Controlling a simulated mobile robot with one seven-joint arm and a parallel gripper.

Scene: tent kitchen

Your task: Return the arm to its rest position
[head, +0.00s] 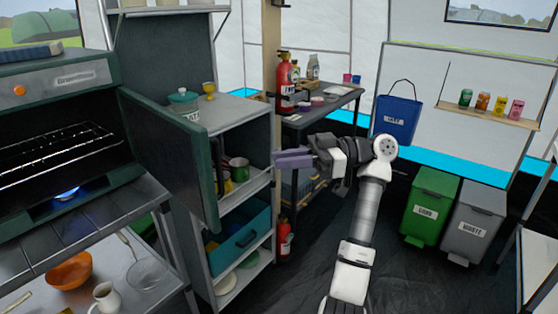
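My arm (369,210) rises from the bottom of the head view and bends left at a round joint. It reaches toward the open cabinet. My gripper (291,160) points left, with purple-grey parts at its tip, just right of the cabinet's upper opening. I see it side-on and cannot tell whether the fingers are apart, or whether they hold anything.
The cabinet (236,122) holds cups and a teal drawer (240,238). A dark table (325,105) with bottles stands behind the gripper. Green (430,208) and grey bins (470,222) stand at right. Dark floor lies around the arm.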

